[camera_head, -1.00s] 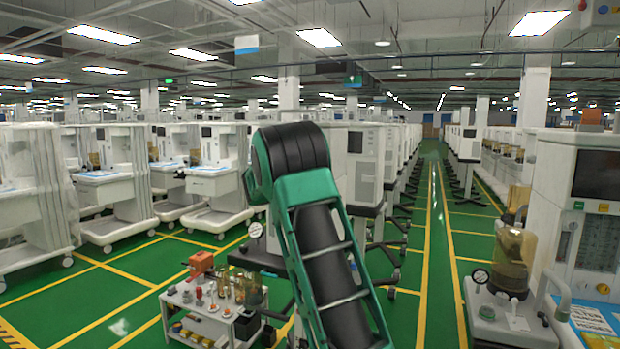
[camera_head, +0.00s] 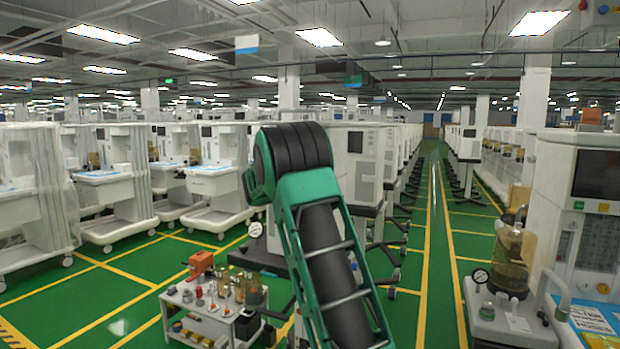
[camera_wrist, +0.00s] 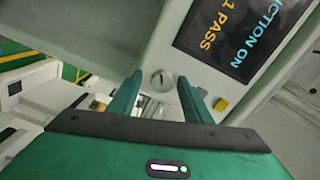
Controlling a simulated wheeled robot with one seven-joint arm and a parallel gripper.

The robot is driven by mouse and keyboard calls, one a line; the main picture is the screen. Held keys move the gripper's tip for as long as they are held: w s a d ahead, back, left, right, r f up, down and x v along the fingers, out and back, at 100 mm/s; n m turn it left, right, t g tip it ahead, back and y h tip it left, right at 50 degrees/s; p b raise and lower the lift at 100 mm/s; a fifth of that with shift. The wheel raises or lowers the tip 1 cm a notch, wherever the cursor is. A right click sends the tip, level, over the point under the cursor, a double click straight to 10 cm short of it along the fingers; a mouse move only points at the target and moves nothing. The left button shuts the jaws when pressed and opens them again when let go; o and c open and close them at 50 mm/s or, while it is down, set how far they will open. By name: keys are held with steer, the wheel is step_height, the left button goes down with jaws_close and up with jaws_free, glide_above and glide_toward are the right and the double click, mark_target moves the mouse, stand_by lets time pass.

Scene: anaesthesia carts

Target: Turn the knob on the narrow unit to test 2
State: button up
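In the wrist view, a small round grey knob (camera_wrist: 162,79) sits on a pale panel (camera_wrist: 150,55) below a dark screen (camera_wrist: 235,35). My gripper (camera_wrist: 160,76) is open, with one green finger on each side of the knob in the picture. The fingers look apart from it; I cannot tell the depth between. In the head view, a narrow white unit (camera_head: 367,170) stands partly behind my green arm, which hides my gripper there.
A yellow button (camera_wrist: 221,104) lies right of the knob. In the head view, a low white trolley (camera_head: 205,325) with several small parts stands at the lower left. A large white machine (camera_head: 550,190) stands at the right. A green aisle (camera_head: 432,230) runs clear between the rows.

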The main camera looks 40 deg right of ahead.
steer(key=shift+r, duration=0.1)
steer(key=v, duration=1)
steer(key=shift+a, duration=0.4)
steer(key=shift+s, duration=0.1)
